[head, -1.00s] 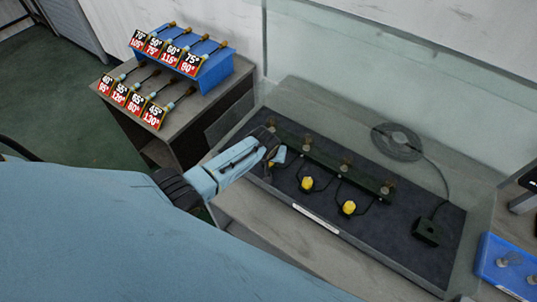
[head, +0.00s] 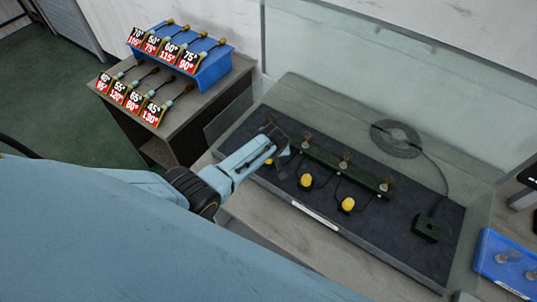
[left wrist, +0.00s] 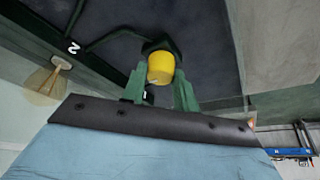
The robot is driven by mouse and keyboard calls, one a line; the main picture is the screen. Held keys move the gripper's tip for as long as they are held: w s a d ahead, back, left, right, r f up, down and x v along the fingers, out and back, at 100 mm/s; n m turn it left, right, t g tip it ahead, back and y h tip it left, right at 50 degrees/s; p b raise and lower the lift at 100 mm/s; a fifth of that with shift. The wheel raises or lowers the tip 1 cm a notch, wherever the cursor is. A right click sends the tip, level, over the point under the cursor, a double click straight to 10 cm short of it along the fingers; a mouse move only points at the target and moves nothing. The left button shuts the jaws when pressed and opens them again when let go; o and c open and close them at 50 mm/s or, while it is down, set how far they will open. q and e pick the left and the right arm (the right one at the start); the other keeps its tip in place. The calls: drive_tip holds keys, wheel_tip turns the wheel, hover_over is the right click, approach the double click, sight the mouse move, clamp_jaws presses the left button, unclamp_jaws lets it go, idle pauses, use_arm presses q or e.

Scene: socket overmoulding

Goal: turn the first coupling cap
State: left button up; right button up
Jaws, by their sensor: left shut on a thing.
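The first coupling cap is yellow and sits at the left end of the row; in the head view only a sliver of the cap (head: 269,161) shows beside my left gripper (head: 281,152). In the left wrist view the yellow cap (left wrist: 160,67) stands between the green fingers of the left gripper (left wrist: 160,88), which is shut on it. A dark fitting lies behind the cap. Two more yellow caps, a middle one (head: 306,181) and a right one (head: 348,204), stand free on the dark mat (head: 385,235). My right gripper is not in view.
A dark green rail (head: 325,158) with brass-coloured pieces runs behind the caps. A cable coil (head: 396,139) and a black box (head: 426,229) lie to the right. A blue tray (head: 490,262) is at far right. A labelled tool rack (head: 213,70) stands at the left.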

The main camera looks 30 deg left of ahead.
use_arm(q)
drive_tip(key=o, duration=1)
drive_tip(key=shift+c, duration=0.2)
drive_tip(key=shift+r, duration=0.25)
drive_tip(key=p+v, duration=0.1)
drive_tip(key=v, duration=1.2)
drive_tip(key=shift+f, duration=0.1)
